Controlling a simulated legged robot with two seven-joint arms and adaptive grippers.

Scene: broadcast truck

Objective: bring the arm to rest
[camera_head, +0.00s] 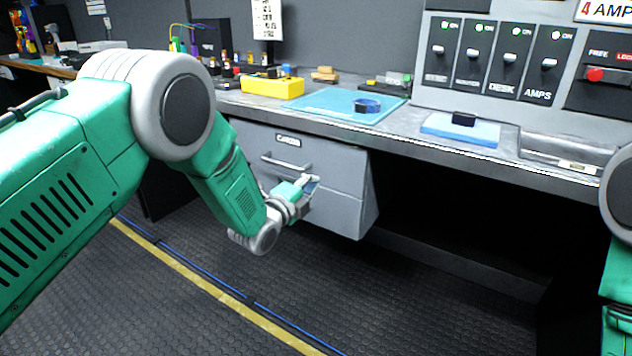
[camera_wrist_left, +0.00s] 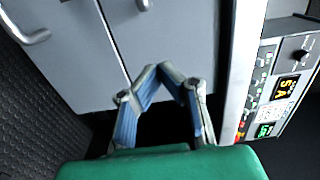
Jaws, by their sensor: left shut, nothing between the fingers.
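My left arm (camera_head: 175,115) comes in from the left, bent at the elbow. Its gripper (camera_head: 308,184) is in front of the grey drawer unit (camera_head: 345,202) under the bench, near the unit's handles. In the left wrist view the gripper (camera_wrist_left: 178,75) is shut and empty, its two fingers bent in toward each other at the tips. The drawer unit's grey fronts (camera_wrist_left: 75,55) lie beyond the fingertips there. I cannot tell whether the fingers touch them. Part of my right arm (camera_head: 618,200) shows at the right edge, but its gripper is out of view.
The bench holds a yellow box (camera_head: 272,87), a blue mat (camera_head: 335,101) with a dark blue roll (camera_head: 367,105), and a blue pad (camera_head: 460,129) with a black block. A switch panel (camera_head: 500,60) stands behind. The floor (camera_head: 190,310) before the drawers is clear.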

